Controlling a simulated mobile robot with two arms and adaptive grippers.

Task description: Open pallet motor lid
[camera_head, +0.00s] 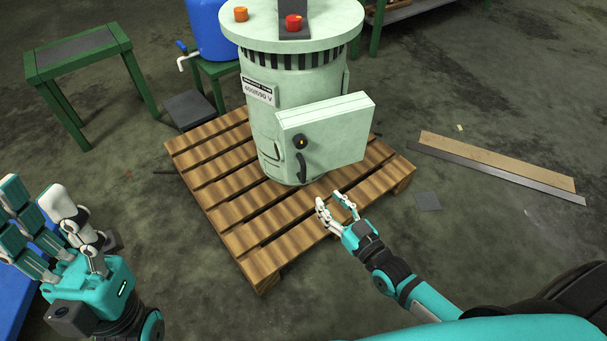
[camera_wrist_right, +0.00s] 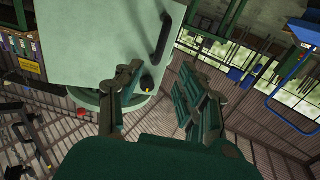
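The pale green motor (camera_head: 268,120) stands upright on the wooden pallet (camera_head: 205,165). Its boxy lid (camera_head: 340,135) faces me and looks closed, though its seam is hard to make out. The lid has a black round knob (camera_head: 299,142) and, below it, a black bar handle (camera_head: 301,167). In the right wrist view the lid (camera_wrist_right: 95,40) fills the upper left, with the handle (camera_wrist_right: 161,38) and knob (camera_wrist_right: 147,84) ahead of my fingers. My right gripper (camera_head: 334,202) is open and empty, below and right of the handle, apart from it. My left gripper (camera_head: 38,205) is open and empty, far left.
A red button (camera_head: 293,22) and an orange one (camera_head: 240,14) sit on the motor's top. A blue barrel (camera_head: 212,32) stands behind, and a green table (camera_head: 80,55) at the back left. Planks (camera_head: 495,160) lie at right. The floor around the pallet's front is mostly clear.

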